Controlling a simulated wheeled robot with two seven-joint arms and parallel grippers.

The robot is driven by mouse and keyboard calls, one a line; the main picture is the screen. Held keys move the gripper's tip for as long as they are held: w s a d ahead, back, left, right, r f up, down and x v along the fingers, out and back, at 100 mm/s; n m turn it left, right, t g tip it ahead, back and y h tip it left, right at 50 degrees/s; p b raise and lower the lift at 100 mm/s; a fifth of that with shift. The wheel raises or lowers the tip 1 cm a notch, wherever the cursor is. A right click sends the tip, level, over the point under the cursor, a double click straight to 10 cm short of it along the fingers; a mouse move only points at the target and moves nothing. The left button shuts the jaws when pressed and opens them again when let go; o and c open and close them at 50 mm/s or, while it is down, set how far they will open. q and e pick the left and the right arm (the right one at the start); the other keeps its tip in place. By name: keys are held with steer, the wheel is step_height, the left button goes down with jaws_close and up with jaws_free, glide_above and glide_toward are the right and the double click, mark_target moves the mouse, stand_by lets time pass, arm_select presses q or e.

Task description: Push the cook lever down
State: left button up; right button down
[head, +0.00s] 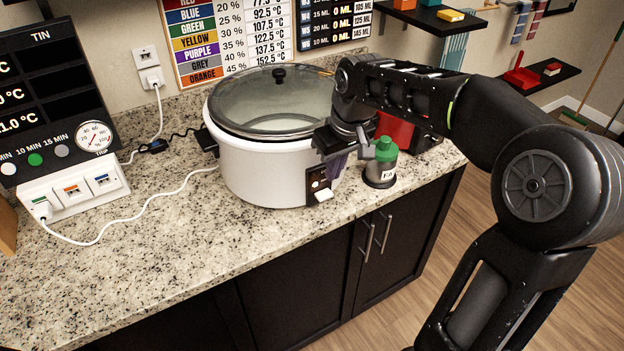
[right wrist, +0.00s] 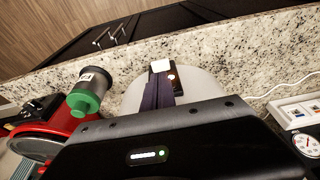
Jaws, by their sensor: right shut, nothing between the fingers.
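The white cooker (head: 262,172) stands on the counter under a glass lid (head: 272,100) with a black knob. Its white cook lever (head: 323,195) sticks out at the foot of a dark panel on its front. The lever also shows in the right wrist view (right wrist: 161,66), just beyond the fingertips. My right gripper (head: 334,175) is shut and empty, pointing down close to the panel, above and slightly right of the lever. In the right wrist view its fingers (right wrist: 159,86) end over the panel; I cannot tell whether they touch. My left gripper is not in view.
A green-capped jar (head: 381,165) stands close right of the cooker, with a red appliance (head: 395,130) behind. A white switch box (head: 75,190) and cords lie at left. The counter (head: 180,245) is clear in front.

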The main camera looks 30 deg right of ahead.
mark_target(326, 196)
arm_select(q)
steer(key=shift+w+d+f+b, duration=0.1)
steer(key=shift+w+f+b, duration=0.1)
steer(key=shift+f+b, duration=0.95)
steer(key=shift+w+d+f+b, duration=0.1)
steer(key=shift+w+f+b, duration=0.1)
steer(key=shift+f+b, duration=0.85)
arm_select(e)
steer(key=shift+x, duration=3.5)
steer(key=shift+w, duration=0.1)
steer(key=shift+s+b+x, duration=0.25)
steer(key=shift+b+x, duration=0.8)
steer(key=shift+b, duration=0.05)
steer(key=shift+r, duration=0.1)
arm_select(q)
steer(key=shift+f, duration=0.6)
arm_select(e)
steer(key=s, duration=0.1)
steer(key=s+r, duration=0.1)
steer(key=s, duration=0.1)
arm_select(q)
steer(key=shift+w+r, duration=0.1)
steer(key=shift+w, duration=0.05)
